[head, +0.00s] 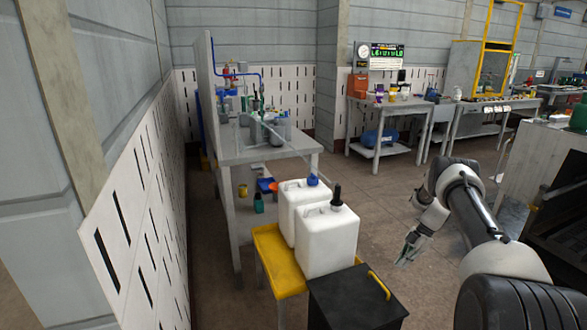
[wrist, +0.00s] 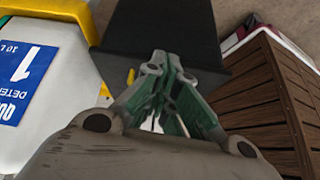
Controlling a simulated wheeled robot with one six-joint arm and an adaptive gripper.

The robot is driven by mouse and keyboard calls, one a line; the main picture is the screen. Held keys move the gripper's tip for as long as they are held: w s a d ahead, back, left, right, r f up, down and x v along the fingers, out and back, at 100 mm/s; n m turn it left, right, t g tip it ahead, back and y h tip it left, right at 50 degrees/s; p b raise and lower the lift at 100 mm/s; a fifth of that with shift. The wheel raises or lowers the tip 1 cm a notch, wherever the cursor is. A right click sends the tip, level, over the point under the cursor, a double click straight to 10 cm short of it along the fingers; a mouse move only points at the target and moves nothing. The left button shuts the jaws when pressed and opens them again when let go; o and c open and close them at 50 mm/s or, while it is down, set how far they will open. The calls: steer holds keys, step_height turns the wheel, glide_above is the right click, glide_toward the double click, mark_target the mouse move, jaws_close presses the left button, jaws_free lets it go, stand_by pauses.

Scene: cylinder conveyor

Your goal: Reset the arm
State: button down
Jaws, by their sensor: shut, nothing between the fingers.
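My arm reaches in from the right edge of the head view. My gripper (head: 405,257) hangs at its end, pointing down, over the floor to the right of the white canisters. In the wrist view my gripper (wrist: 170,125) is shut with its green-lined fingers together and nothing between them. A black box (wrist: 165,30) lies beyond the fingertips in the wrist view.
Two white canisters (head: 325,240) stand on a yellow stand (head: 270,262). The black box with a yellow handle (head: 355,298) is in front of them. A workbench (head: 255,150) stands behind. A brown slatted crate (wrist: 270,90) is at the right of the wrist view. Floor between is clear.

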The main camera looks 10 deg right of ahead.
steer(key=s+m+g, duration=0.2)
steer(key=s+m, duration=0.6)
steer(key=m, duration=0.3)
steer(key=s+a+r+m+h, duration=0.1)
steer(key=s+a+r+m, duration=0.15)
steer(key=r, duration=0.65)
steer(key=s+a+r+m+h, duration=0.1)
steer(key=s+r+m, duration=0.15)
steer(key=r, duration=0.65)
steer(key=s+a+r+m+h, duration=0.1)
steer(key=s+r+m, duration=0.15)
steer(key=r, duration=0.65)
steer(key=s+a+r+t+h, duration=0.1)
steer(key=s+a+r+t, duration=0.1)
steer(key=s+r, duration=0.5)
steer(key=s+a+r+t+h, duration=0.1)
steer(key=s+a+r+t, duration=0.2)
steer(key=s+a+r, duration=0.2)
steer(key=s+a+r+m+t+h, duration=0.1)
steer(key=s+a+r+t, duration=0.2)
steer(key=s+r, duration=0.8)
step_height(320, 180, up, 3)
steer(key=shift+a+f, duration=0.1)
steer(key=shift+a, duration=0.1)
